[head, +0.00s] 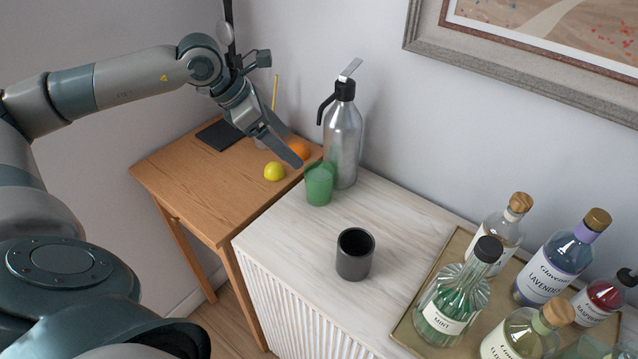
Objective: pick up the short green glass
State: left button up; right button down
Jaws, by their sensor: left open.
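The short green glass (319,187) stands upright on the pale ribbed cabinet, near its left end, close in front of a tall silver siphon bottle. My left gripper (292,152) reaches in from the upper left and is open and empty. Its fingers point down and right, and in the picture their tips end just up and left of the glass rim. I cannot tell the exact gap between fingers and glass. My right gripper is not in view.
The siphon (343,135) stands right behind the glass. A black cup (355,254) stands in front. A tray (408,329) with several bottles is at right. A wooden side table (190,178) holds a lemon (274,172), an orange (299,150) and a dark slab (219,135).

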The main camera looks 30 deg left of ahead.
pick_arm(q)
jog(key=p, duration=0.3)
send_near(319, 172)
jog(key=d, duration=0.2)
jog(key=d+f, duration=0.1)
jog(key=shift+s, duration=0.4)
jog(key=shift+w+d+f, duration=0.1)
jog(key=shift+f, duration=0.1)
jog(key=p+x, duration=0.3)
jog(key=x, duration=0.1)
jog(key=shift+w+d+f+p, duration=0.15)
jog(key=shift+w+p, duration=0.15)
jog(key=shift+w+f, duration=0.1)
jog(key=shift+f, duration=0.2)
